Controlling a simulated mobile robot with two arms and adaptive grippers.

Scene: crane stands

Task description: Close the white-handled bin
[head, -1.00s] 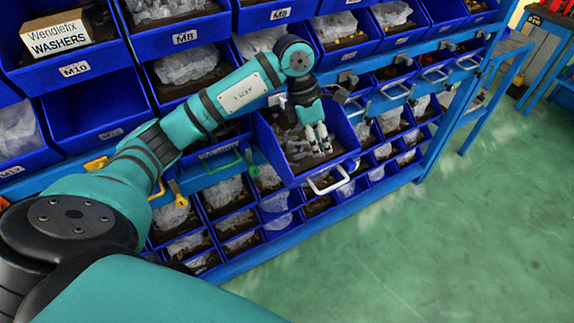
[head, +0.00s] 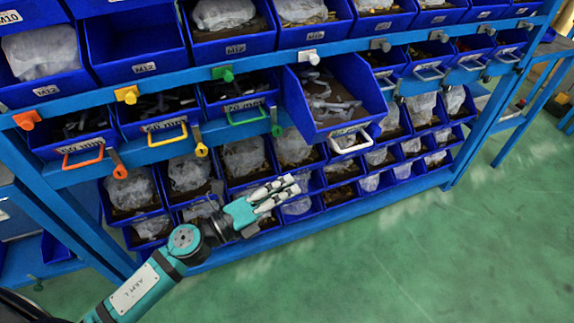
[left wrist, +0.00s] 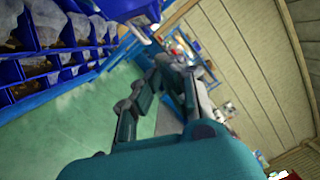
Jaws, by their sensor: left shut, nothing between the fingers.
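The white-handled bin (head: 334,92) is a blue bin pulled well out of its row in the rack, with several grey metal parts inside. Its white handle (head: 350,141) is on the front face, low down. The bin's underside and handle seem to show at the top of the left wrist view (left wrist: 138,30). My left gripper (head: 285,190) is shut and empty, below and left of the handle, apart from it, in front of the lower bins. It also fills the middle of the left wrist view (left wrist: 165,80). My right gripper is out of view.
Bins with green (head: 248,118), yellow (head: 168,136) and orange (head: 82,158) handles sit pushed in to the left. Coloured tabs line the blue rail above. Lower bins (head: 188,174) hold bagged parts. The green floor (head: 430,255) in front is clear.

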